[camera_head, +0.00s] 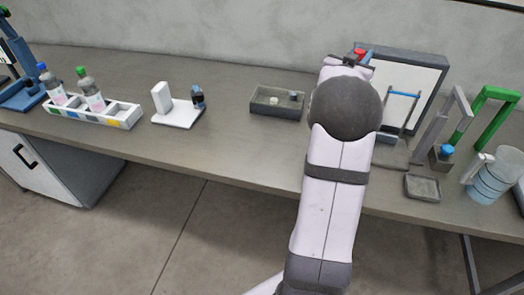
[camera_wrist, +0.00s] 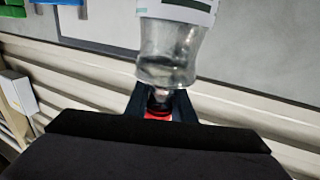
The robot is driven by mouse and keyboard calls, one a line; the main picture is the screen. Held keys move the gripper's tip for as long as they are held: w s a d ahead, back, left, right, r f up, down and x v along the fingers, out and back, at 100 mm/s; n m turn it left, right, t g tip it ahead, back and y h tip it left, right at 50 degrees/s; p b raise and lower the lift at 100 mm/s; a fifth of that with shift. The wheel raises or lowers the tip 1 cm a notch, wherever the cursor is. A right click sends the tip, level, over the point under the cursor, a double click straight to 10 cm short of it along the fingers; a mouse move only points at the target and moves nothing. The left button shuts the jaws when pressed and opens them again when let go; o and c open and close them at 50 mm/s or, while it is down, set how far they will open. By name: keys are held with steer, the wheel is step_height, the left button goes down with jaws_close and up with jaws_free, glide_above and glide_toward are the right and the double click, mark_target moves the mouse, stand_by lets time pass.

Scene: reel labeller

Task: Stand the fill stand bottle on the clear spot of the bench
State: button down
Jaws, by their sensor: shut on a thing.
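A clear bottle (camera_wrist: 168,58) with a red cap (camera_wrist: 157,114) and a printed label is in the wrist view. My gripper (camera_wrist: 160,98) is shut on it at the neck, just by the cap. In the head view the red cap (camera_head: 359,53) shows at my gripper (camera_head: 350,62), in front of the grey-framed white panel at the back right. My arm hides the rest of the bottle there. The bench (camera_head: 225,135) has bare surface between the white stand and the grey tray. I cannot tell which bare patch is the named clear spot.
A white rack (camera_head: 120,122) with two bottles stands left, beside a white stand (camera_head: 178,112). A grey tray (camera_head: 262,106) holds small items. At the right are the framed panel (camera_head: 425,62), a green frame (camera_head: 492,98), a blue-capped item (camera_head: 444,153), a small dish (camera_head: 422,188) and a clear vessel (camera_head: 492,182).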

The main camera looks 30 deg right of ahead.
steer(key=w+a+n+t+y, duration=0.2)
steer(key=w+a, duration=0.5)
steer(key=a, duration=0.5)
steer(key=w+a+n+t+y, duration=0.1)
steer(key=w+a+t, duration=0.1)
steer(key=w+a, duration=0.8)
steer(key=s+d+f+m+g+h, duration=0.2)
steer(key=s+m+g+h, duration=0.35)
steer(key=s, duration=1.05)
step_height(320, 180, down, 10)
steer(key=g+y, duration=0.1)
steer(key=g, duration=0.2)
steer(key=shift+s+r, duration=0.15)
steer(key=shift+r, duration=0.05)
steer(key=shift+d+f+m, duration=0.1)
steer(key=shift+m, duration=0.15)
steer(key=shift+f, duration=0.1)
steer(key=c, duration=1.5)
jaws_free()
